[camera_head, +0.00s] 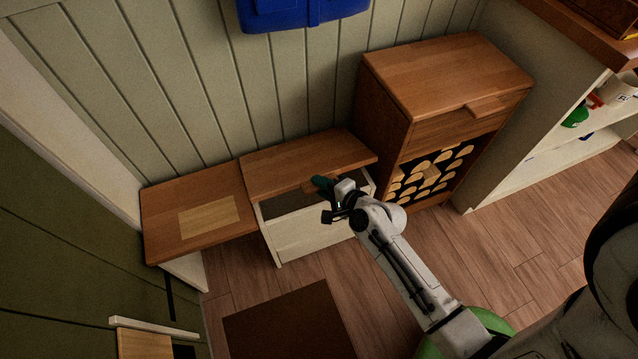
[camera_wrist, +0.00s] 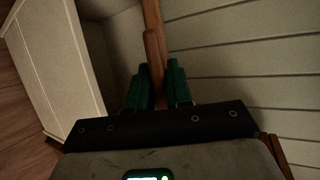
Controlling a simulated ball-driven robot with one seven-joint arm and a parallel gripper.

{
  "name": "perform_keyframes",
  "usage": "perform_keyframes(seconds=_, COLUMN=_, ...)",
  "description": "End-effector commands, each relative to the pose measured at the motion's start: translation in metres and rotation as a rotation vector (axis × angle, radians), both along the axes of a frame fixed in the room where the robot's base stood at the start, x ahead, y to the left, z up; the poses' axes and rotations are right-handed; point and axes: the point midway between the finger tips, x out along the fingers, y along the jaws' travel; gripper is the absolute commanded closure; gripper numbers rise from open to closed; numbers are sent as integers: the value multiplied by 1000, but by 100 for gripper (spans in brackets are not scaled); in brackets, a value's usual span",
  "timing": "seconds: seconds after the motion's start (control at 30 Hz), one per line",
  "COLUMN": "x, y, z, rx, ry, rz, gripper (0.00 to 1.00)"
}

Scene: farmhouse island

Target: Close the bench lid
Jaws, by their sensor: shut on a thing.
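The bench lid (camera_head: 300,163) is a brown wooden panel, raised and tilted over the white bench box (camera_head: 315,232) in the head view. The box's dark inside shows below it. My gripper (camera_head: 322,183) is at the lid's front edge. In the wrist view the lid (camera_wrist: 152,14) appears edge-on, with a wooden handle piece (camera_wrist: 155,55) on it. The green fingers of my gripper (camera_wrist: 158,75) are closed around this piece, which they partly hide. The white box wall (camera_wrist: 60,60) is at the left of the wrist view.
A fixed-looking wooden bench top (camera_head: 165,213) with a paler panel adjoins on the left. A wooden cabinet (camera_head: 440,75) with stacked logs stands close on the right. A dark brown mat (camera_head: 290,322) lies on the floor in front. A blue object (camera_head: 290,14) hangs on the wall.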

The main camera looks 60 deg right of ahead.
Motion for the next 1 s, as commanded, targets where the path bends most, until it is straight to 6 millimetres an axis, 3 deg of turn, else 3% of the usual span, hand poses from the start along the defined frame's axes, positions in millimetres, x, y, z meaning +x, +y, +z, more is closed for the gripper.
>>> perform_keyframes(seconds=0.03, x=-3, y=3, z=-19, rx=-11, ry=-17, rz=2, gripper=100)
perform_keyframes(seconds=0.1, x=-6, y=5, z=-26, rx=-28, ry=-43, rz=2, gripper=100)
perform_keyframes(seconds=0.5, x=-16, y=12, z=-56, rx=-101, ry=-148, rz=6, gripper=100)
perform_keyframes(seconds=1.0, x=-23, y=17, z=-102, rx=-94, ry=-143, rz=1, gripper=100)
